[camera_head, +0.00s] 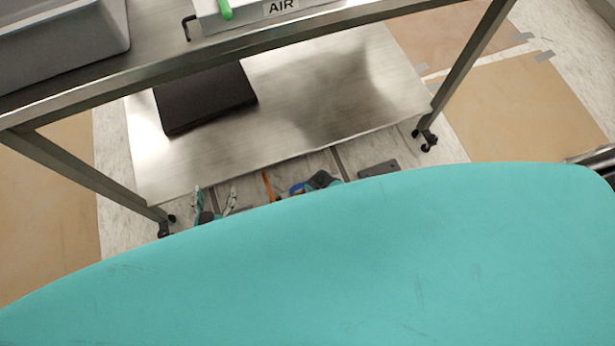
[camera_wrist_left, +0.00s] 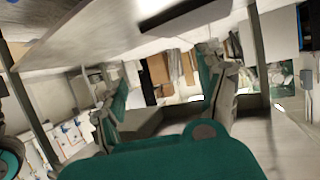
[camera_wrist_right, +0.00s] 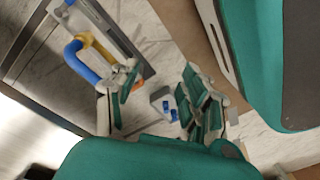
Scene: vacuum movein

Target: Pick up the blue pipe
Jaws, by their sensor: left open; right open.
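In the right wrist view a bent blue pipe (camera_wrist_right: 74,58) with a yellow fitting (camera_wrist_right: 88,40) lies at the upper left, over a dark-edged grey frame. My right gripper (camera_wrist_right: 160,98) is open, with the pipe beyond and left of its left finger. In the head view a small blue part (camera_head: 297,188) shows just past my teal body, which hides most of that area. My left gripper (camera_head: 215,198) is open and empty there, left of the blue part. The left wrist view shows its spread fingers (camera_wrist_left: 165,100), also empty.
A metal table stands ahead with a lower shelf (camera_head: 330,95) carrying a black flat object (camera_head: 205,98). A grey bin (camera_head: 70,45) and an AIR-labelled box (camera_head: 260,12) sit on top. Table legs with casters (camera_head: 428,140) flank the grippers. Cardboard sheets (camera_head: 525,110) cover the floor.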

